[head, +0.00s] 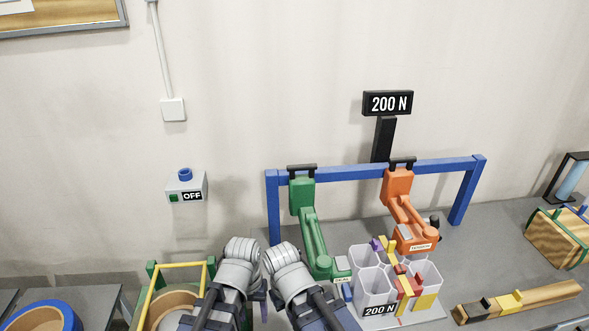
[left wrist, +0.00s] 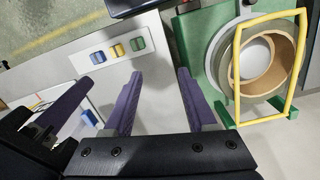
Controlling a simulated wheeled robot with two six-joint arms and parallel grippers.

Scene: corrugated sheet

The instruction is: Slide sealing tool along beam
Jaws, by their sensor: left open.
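The green sealing tool (head: 311,230), with a SEAL label, hangs by its black top from the blue beam (head: 350,172), near the left post. The orange tool (head: 399,205), labelled TENSION, hangs further right on the same beam. My left gripper (head: 260,292) is low in the head view, left of and apart from the green tool, mostly hidden by my arms. In the left wrist view its two purple fingers (left wrist: 161,95) are spread with nothing between them. My right arm is beside it; its fingers are hidden in the head view. Another purple finger shows at left in the wrist view.
Strapped hexagonal tubes (head: 372,285) with a 200 N label stand below the tools. A 200 N display (head: 388,103) rises behind the beam. A yellow-framed reel (head: 175,300) is at lower left, and an OFF switch box (head: 186,187) is on the wall.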

